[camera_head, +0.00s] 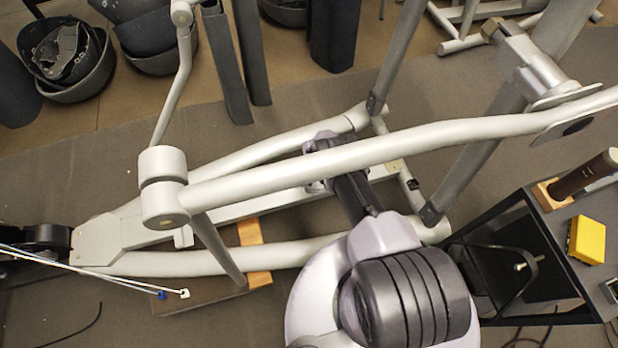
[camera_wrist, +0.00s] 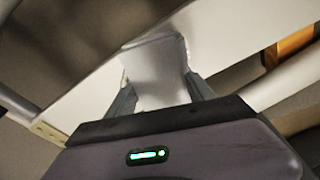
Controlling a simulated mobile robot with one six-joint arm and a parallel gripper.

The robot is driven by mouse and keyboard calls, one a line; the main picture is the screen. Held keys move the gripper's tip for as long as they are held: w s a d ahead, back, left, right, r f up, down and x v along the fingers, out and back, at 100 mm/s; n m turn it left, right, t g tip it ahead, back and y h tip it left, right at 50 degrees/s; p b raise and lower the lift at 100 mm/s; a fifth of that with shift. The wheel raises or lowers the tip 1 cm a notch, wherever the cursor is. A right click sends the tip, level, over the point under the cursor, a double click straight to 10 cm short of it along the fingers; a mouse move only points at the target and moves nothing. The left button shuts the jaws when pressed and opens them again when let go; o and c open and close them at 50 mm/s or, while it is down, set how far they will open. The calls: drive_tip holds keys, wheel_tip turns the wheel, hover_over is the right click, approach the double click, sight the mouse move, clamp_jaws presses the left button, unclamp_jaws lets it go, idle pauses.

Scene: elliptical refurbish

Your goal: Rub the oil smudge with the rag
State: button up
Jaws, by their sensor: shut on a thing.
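In the wrist view my gripper (camera_wrist: 160,92) is shut on a pale grey-white rag (camera_wrist: 154,66), which fills the space between the two fingers. The rag's front end lies over or just in front of the elliptical's white beam (camera_wrist: 85,72); I cannot tell whether it touches. In the head view the same low white beam (camera_head: 262,201) runs along the machine, and my wrist is down beside it, partly behind a long handle bar (camera_head: 400,145). My fingers and the rag are hidden there. I cannot make out the oil smudge in either view.
The handle bar crosses above my wrist. A wooden block (camera_head: 252,240) lies under the frame at left. Dark bins (camera_head: 75,90) stand at the back left. A black cart (camera_head: 530,210) with a yellow box (camera_head: 587,240) is at right. White cables (camera_head: 120,279) hang at lower left.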

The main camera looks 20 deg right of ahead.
drive_tip(key=shift+d+f, duration=0.15)
drive_tip(key=shift+d, duration=1.25)
drive_tip(key=shift+d+f, duration=0.1)
drive_tip(key=shift+d, duration=1.3)
drive_tip(key=shift+f, duration=0.15)
drive_tip(key=shift+a+f, duration=0.2)
drive_tip(key=shift+a, duration=2.7)
drive_tip(key=shift+a+f, duration=0.2)
drive_tip(key=shift+a, duration=2.65)
wheel_tip(320, 180, up, 9)
drive_tip(key=p, duration=0.7)
drive_tip(key=shift+p, duration=0.3)
